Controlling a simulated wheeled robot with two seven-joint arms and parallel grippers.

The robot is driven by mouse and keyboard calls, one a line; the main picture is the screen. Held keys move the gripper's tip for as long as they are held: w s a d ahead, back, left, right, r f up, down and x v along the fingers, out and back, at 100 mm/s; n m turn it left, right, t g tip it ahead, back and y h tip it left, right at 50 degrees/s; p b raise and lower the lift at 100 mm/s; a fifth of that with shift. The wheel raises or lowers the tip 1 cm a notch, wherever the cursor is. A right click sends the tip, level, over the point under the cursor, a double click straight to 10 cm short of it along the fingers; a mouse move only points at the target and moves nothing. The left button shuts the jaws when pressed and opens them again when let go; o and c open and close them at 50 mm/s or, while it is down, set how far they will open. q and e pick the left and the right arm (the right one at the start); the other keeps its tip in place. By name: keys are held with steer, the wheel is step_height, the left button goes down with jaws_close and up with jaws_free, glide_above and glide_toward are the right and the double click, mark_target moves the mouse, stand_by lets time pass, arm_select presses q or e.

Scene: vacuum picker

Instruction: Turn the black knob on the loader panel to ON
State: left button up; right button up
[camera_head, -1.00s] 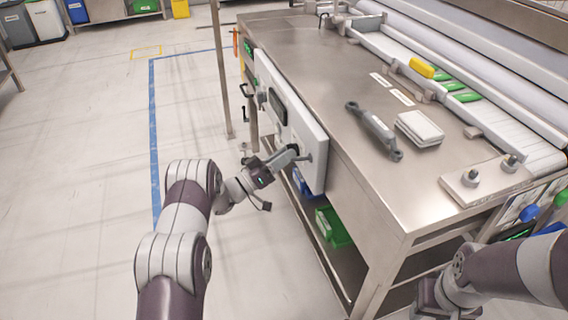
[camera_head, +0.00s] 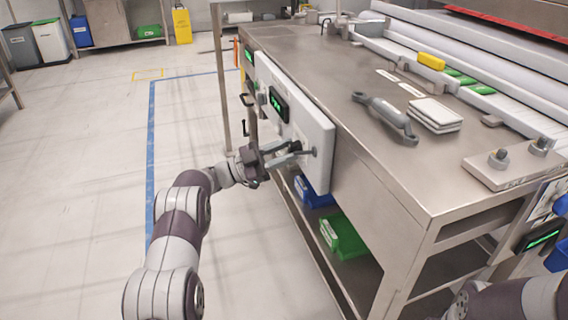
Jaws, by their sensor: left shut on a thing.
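The loader panel (camera_head: 318,128) is a white plate on the left side of the steel table. The black knob (camera_head: 296,147) is on the panel's lower near part, partly hidden by my fingers. My left gripper (camera_head: 290,155) reaches in from the left and is shut on the knob. A display (camera_head: 279,104) on the panel is lit green. The knob's marks are too small to read. Of my right arm only a part shows at the bottom right; its gripper is out of the picture.
On the table (camera_head: 365,155) lie a grey handled tool (camera_head: 385,117) and a stack of white pads (camera_head: 435,114). Green (camera_head: 343,236) and blue (camera_head: 312,191) bins stand on the shelf below. The floor to the left is clear.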

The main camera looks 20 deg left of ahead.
arm_select(q)
steer(key=m+b, duration=0.1)
steer(key=m, duration=0.1)
steer(key=m+g+b, duration=0.1)
steer(key=m, duration=0.1)
steer(key=shift+w+g, duration=0.1)
steer(key=shift+g, duration=0.2)
steer(key=shift+a+m, duration=0.1)
steer(key=shift+m, duration=0.3)
jaws_close()
arm_select(e)
step_height(320, 180, down, 3)
steer(key=shift+f, duration=0.1)
arm_select(q)
steer(key=shift+r+g+b, duration=0.1)
steer(key=shift+g+b, duration=0.2)
steer(key=shift+g, duration=0.1)
steer(key=o, duration=0.7)
jaws_free()
steer(key=shift+o, duration=0.2)
arm_select(e)
steer(key=shift+f, duration=0.1)
arm_select(q)
steer(key=p+v, duration=0.3)
steer(key=v, duration=0.9)
steer(key=shift+a, duration=0.25)
arm_select(e)
step_height(320, 180, up, 3)
steer(key=shift+r, duration=0.1)
